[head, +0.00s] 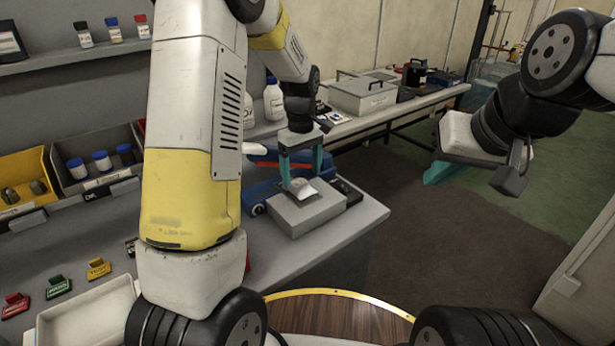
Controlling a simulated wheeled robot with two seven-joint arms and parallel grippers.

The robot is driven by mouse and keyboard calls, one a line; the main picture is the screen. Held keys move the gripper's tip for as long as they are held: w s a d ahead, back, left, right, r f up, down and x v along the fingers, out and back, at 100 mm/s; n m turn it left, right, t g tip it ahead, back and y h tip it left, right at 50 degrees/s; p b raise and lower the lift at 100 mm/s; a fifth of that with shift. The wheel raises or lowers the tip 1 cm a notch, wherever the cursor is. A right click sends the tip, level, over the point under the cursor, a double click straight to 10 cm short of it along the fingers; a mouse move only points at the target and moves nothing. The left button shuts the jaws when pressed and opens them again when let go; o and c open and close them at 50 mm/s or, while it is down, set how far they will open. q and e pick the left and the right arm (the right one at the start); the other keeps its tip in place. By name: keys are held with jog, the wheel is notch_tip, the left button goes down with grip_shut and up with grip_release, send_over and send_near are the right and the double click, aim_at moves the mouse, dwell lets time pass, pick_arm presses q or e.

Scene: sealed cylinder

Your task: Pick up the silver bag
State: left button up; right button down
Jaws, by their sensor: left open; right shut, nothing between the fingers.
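A small pale silver-white bag (301,190) lies on top of a grey box-shaped stand (305,210) near the table's right end. My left gripper (301,183) points down over it, with its teal fingers apart on either side of the bag. I cannot tell whether the fingers touch the bag. My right gripper (436,174) is off to the right over the floor, away from the table, shut and empty.
A blue device (262,185) stands right behind the grey stand. Yellow and grey bins (95,165) and a white tray (88,318) are at the left. White bottles (273,100) stand behind my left arm. A back bench (400,110) holds a grey case (362,95).

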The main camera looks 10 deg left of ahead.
aim_at(301, 184)
pick_arm(q)
notch_tip(301, 184, down, 5)
jog(key=shift+a+r, duration=0.1)
jog(key=shift+r, duration=0.05)
jog(key=c, duration=1.5)
